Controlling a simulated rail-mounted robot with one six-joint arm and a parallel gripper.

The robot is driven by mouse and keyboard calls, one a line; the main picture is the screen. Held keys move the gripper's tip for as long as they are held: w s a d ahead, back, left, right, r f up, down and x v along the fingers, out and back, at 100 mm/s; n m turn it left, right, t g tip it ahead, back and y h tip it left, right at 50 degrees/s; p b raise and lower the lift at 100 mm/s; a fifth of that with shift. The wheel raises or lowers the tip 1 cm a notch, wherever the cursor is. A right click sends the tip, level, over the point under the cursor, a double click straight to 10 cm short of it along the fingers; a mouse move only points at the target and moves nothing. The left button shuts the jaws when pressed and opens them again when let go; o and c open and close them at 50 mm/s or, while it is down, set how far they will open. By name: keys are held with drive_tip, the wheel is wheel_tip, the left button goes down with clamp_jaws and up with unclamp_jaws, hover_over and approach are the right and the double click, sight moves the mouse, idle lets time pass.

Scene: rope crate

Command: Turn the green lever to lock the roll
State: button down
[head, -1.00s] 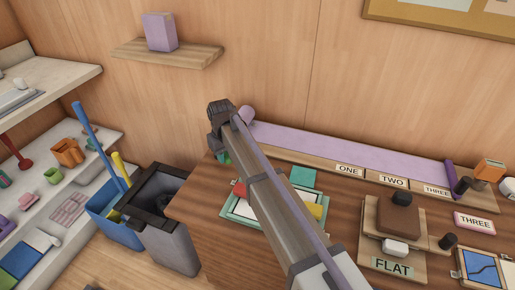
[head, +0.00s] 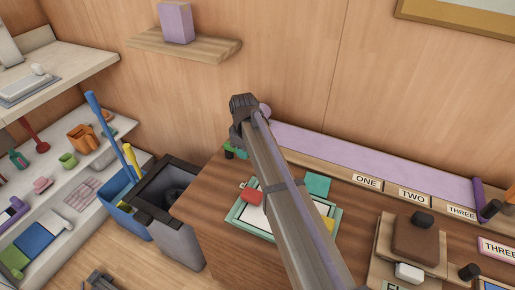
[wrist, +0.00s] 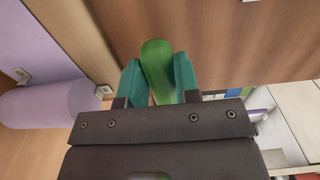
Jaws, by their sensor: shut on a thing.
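The green lever (wrist: 157,52) is a rounded bar, standing between the two teal fingers of my gripper (wrist: 158,72) in the wrist view. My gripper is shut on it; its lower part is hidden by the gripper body. The purple roll (wrist: 50,103) lies to the left of the gripper in the wrist view. In the head view, the roll's end (head: 265,110) shows just behind my wrist, with purple sheet (head: 380,160) stretching right along the wall. My arm hides most of the lever there, so its angle is hard to tell.
A green-edged tray (head: 240,222) with a red block (head: 250,195) lies under my arm. A grey bin (head: 180,235) and a blue bin (head: 113,200) stand left of the table. A wall shelf (head: 190,45) holds a purple box (head: 176,22).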

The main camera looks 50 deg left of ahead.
idle(0.3)
drive_tip(key=c, duration=0.8)
unclamp_jaws()
drive_tip(key=shift+c, duration=0.2)
drive_tip(key=shift+r, duration=0.1)
wheel_tip(320, 180, up, 11)
drive_tip(key=p, duration=1.1)
drive_tip(key=shift+f, duration=0.2)
